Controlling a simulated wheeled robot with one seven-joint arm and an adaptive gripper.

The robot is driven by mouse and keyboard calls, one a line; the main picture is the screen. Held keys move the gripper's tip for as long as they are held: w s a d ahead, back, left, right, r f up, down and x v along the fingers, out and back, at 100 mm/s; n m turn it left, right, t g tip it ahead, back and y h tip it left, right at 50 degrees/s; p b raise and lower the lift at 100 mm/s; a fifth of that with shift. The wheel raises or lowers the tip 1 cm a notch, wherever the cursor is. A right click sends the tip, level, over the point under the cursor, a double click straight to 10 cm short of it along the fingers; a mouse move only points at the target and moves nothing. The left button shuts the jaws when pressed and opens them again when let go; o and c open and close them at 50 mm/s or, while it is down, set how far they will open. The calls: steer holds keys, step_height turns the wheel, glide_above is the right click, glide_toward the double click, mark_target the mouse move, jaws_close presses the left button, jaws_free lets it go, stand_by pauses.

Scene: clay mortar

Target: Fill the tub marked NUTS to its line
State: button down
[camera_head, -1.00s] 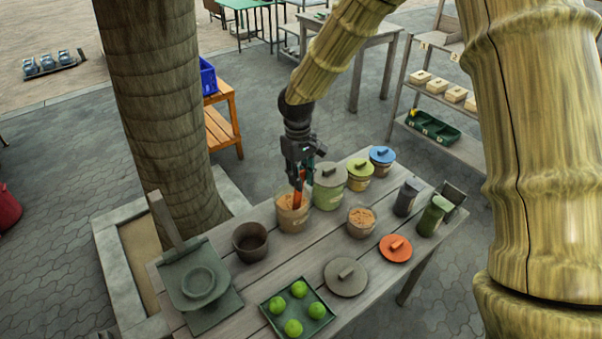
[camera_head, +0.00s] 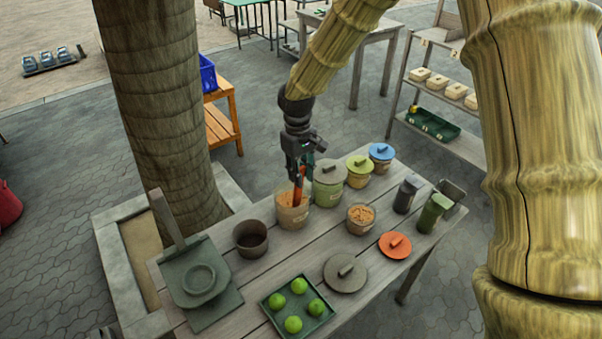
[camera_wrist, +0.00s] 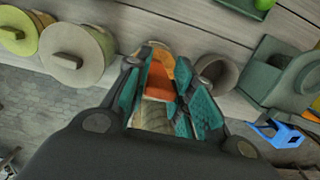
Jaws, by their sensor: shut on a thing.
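My gripper (camera_head: 300,168) is shut on an orange scoop (camera_head: 298,190), which also shows between the fingers in the wrist view (camera_wrist: 160,80). The scoop's lower end is inside an open tan tub (camera_head: 291,215) with orange-brown contents; how deep it goes is hidden. A smaller open tub (camera_head: 360,219) with similar contents and a label stands to the right. A lidded green tub (camera_head: 328,184), a yellow-green-lidded tub (camera_head: 359,172) and a blue-lidded tub (camera_head: 381,157) stand behind. I cannot read which label says NUTS, and no fill line is clear.
An empty dark bowl (camera_head: 250,238) stands left of the tan tub. A grey-green scale-like stand (camera_head: 212,300), a tray (camera_head: 273,324) of green fruit, loose lids (camera_head: 345,273) (camera_head: 394,245) and two dark canisters (camera_head: 406,194) (camera_head: 432,213) share the table.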

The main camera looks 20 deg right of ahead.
steer(key=shift+r+p, duration=3.7)
steer(key=shift+r, duration=1.55)
steer(key=shift+s+f, duration=0.1)
